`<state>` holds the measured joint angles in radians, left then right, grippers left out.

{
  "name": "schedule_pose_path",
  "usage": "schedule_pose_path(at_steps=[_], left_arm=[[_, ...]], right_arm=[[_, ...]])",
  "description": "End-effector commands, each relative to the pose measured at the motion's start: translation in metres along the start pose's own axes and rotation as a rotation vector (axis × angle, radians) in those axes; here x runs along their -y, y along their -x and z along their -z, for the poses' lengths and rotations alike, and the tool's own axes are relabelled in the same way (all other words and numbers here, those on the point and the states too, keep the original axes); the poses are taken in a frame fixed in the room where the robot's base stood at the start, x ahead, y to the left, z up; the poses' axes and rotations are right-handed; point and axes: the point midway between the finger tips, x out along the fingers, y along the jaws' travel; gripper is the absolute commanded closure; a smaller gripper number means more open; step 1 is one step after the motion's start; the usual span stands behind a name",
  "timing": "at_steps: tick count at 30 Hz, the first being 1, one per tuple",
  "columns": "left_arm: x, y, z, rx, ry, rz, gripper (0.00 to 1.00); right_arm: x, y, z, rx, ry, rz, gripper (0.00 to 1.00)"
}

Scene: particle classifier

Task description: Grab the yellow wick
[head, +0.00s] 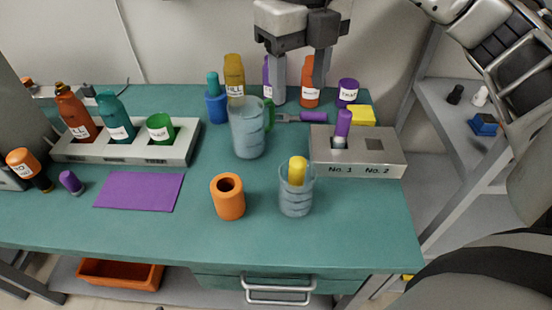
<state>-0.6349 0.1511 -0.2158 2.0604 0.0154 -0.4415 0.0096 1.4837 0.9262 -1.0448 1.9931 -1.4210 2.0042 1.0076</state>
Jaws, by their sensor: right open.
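The yellow wick (297,170) has a rounded yellow top and stands upright in a clear beaker (296,200) near the front right of the green table. My right gripper (298,88) hangs above the back of the table, fingers pointing down. Its jaws are open, with a gap between the two fingers. It is behind and above the yellow wick, apart from it. Bottles at the back show between and beside the fingers. My left gripper is not in view.
An orange cylinder (229,200) stands left of the beaker. A clear jug with a green handle (247,130) stands behind. A grey two-slot block (358,160) with a purple-topped piece is at right. A purple mat (140,191) and white rack (130,150) are at left.

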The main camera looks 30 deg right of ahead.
Motion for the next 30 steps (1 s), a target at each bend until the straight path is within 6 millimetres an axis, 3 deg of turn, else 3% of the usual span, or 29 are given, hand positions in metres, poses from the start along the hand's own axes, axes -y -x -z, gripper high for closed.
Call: schedule_pose_path(at_steps=[5, 13, 18, 23, 30], left_arm=[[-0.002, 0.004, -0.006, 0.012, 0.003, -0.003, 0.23], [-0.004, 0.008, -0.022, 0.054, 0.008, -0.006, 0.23], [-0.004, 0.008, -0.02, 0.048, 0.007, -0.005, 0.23], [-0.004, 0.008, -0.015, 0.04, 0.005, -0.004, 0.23], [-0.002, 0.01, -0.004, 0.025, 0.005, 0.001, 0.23]], right_arm=[[0.003, -0.022, 0.001, -0.004, -0.004, 0.008, 0.46], [0.002, -0.079, 0.002, -0.004, -0.002, 0.007, 0.46], [0.002, -0.101, 0.001, -0.002, -0.001, 0.005, 0.46], [0.002, -0.11, 0.002, -0.002, 0.0, 0.005, 0.46], [0.003, -0.144, 0.005, -0.003, -0.002, 0.004, 0.46]])
